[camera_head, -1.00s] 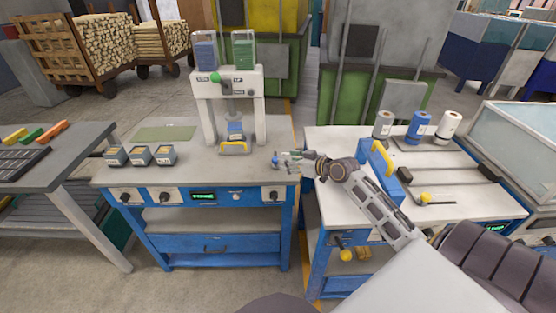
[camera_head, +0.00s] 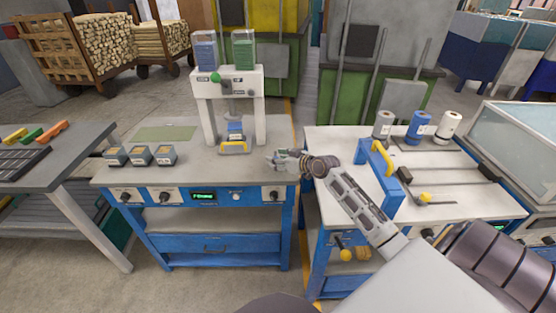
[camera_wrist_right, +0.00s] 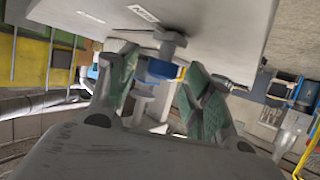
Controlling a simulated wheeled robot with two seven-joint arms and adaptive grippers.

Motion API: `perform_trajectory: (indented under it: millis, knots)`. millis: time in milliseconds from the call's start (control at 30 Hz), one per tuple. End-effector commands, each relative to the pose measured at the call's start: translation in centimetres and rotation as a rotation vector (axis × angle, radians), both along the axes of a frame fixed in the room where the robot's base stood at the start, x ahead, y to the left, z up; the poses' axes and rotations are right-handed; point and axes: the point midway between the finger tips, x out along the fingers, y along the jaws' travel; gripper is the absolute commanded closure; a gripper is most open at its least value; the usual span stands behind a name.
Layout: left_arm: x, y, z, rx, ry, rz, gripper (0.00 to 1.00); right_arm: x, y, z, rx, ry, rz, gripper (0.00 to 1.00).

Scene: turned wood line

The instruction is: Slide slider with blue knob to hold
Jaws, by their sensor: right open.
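In the wrist view a blue knob (camera_wrist_right: 163,70) on a short grey stem stands out from a pale grey surface (camera_wrist_right: 215,35). It lies between the two green-padded fingers of my right gripper (camera_wrist_right: 163,92), which are spread and show a gap to it. In the head view my right gripper (camera_head: 271,160) is at the right end of the middle bench (camera_head: 240,173), and it hides the knob there. Two small labels show on the grey surface in the wrist view; I cannot read them. My left gripper is not in view.
Several small grey bins (camera_head: 140,156) sit farther left. A blue fixture (camera_head: 382,178) stands on the right bench. The bench top between bins and press is clear.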

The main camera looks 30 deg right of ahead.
Motion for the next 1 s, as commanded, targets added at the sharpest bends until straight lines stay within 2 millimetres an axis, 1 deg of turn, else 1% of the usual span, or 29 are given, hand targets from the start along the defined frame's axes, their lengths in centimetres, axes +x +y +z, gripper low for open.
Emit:
perform_trajectory:
  millis: [367, 700, 767, 1000]
  knots:
    - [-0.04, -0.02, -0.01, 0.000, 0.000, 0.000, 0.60, 0.16, 0.04, -0.11, 0.000, 0.001, 0.000, 0.49]
    - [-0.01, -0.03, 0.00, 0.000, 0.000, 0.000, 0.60, 0.16, 0.03, -0.11, 0.000, 0.001, 0.000, 0.93]
    - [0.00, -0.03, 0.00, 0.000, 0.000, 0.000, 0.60, 0.16, 0.03, -0.11, 0.000, 0.001, 0.000, 1.00]
    - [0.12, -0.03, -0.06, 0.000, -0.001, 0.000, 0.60, 0.26, -0.03, -0.12, -0.001, 0.000, 0.000, 1.00]
